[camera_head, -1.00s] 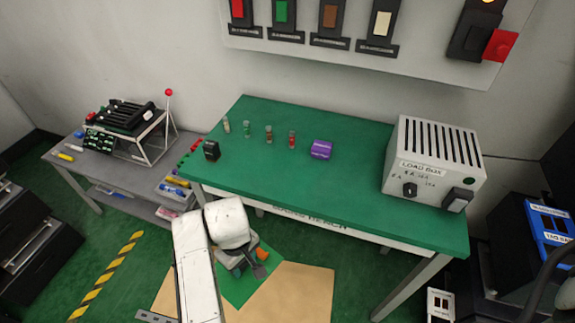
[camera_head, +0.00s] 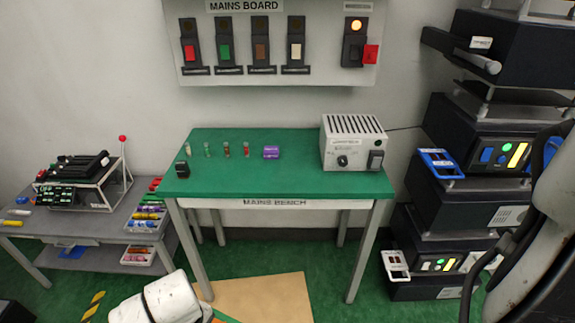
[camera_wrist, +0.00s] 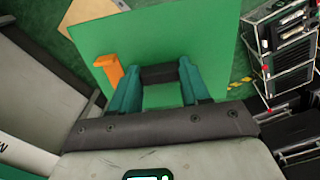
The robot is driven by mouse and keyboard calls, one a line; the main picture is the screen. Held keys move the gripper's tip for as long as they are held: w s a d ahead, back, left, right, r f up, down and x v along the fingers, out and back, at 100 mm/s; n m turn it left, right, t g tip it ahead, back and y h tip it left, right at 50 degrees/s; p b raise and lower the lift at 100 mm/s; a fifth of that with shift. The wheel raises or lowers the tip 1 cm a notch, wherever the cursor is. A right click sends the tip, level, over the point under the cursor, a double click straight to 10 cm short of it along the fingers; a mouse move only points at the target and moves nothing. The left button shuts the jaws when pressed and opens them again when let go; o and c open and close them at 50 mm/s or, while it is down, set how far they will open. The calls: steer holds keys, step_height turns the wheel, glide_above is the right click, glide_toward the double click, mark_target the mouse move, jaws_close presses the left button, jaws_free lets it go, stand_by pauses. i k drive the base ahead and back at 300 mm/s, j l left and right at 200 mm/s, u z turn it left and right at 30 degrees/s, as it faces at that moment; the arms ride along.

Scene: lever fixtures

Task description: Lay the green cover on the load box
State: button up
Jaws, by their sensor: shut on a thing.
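The green cover (camera_wrist: 160,35) is a flat green sheet with an orange tab (camera_wrist: 110,68), seen in the wrist view. My gripper (camera_wrist: 158,82) has its teal fingers shut on a dark grip on the cover. In the head view, only a green sliver (camera_head: 226,317) of the cover shows at the bottom edge beside my white arm, and the gripper is out of sight. The load box (camera_head: 350,155) is a pale box with a slotted top, a knob and a dark switch on its front. It stands upright at the right end of the green bench, with its top bare.
The green bench (camera_head: 240,177) also carries several small tubes, a purple block (camera_head: 271,152) and a small black block (camera_head: 182,169). A mains board (camera_head: 270,76) hangs above. Stacked dark units (camera_head: 467,160) stand right of the bench. A grey side table (camera_head: 100,238) stands left.

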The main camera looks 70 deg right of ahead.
mark_target(352, 124)
steer(key=j+z, duration=0.15)
steer(key=z, duration=1.15)
